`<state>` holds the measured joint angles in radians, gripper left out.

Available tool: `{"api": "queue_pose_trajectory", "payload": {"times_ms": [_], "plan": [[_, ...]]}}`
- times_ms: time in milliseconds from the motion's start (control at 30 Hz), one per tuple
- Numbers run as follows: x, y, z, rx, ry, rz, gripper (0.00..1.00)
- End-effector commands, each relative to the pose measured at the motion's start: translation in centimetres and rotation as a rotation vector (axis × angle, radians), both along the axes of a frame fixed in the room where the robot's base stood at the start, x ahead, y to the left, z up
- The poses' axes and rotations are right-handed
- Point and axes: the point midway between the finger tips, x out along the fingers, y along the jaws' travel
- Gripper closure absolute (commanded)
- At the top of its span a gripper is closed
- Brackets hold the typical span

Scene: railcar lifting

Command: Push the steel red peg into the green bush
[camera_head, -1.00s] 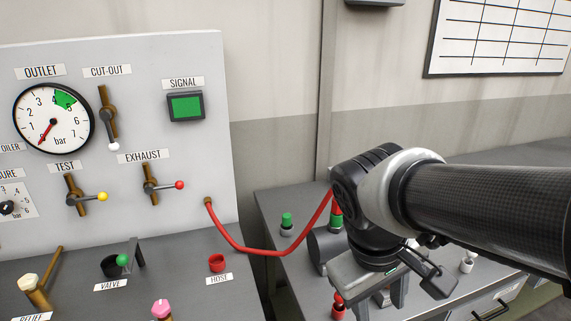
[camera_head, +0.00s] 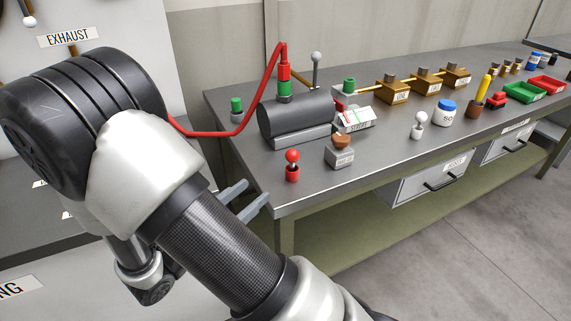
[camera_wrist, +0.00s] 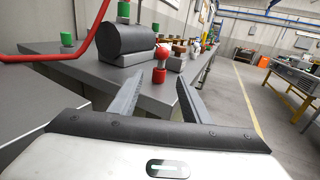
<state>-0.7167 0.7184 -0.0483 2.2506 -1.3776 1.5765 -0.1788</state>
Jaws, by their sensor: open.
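A red peg with a ball top (camera_head: 292,160) stands upright in a red base near the bench's front left corner. It also shows in the wrist view (camera_wrist: 159,62), ahead of my fingers and roughly in line with the gap between them. My gripper (camera_head: 247,197) is open and empty, and in the wrist view its fingers (camera_wrist: 160,82) are apart. Green pieces stand at the back left (camera_head: 236,105), behind the cylinder (camera_head: 348,86) and on top of the cylinder (camera_head: 284,87), under the red hose fitting. I cannot tell which is the green bush.
A dark cylinder (camera_head: 297,117) stands behind the peg, and a red hose (camera_head: 235,132) loops beside it. A grey block with a brown knob (camera_head: 340,150) and a white ball peg (camera_head: 418,125) stand to the right. Open floor lies in front of the bench (camera_head: 225,155).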

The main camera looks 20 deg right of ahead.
Motion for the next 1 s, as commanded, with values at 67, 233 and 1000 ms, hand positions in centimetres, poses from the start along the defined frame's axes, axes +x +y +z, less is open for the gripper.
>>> {"api": "queue_pose_trajectory", "payload": {"times_ms": [67, 233, 1000], "plan": [[0.7, -1.7, 0.0, 0.002, -0.001, -0.008, 0.57], [2.4, -5.1, -0.1, 0.003, -0.001, -0.009, 0.57], [6.9, -13.8, -0.4, 0.004, -0.001, -0.007, 0.57]]}}
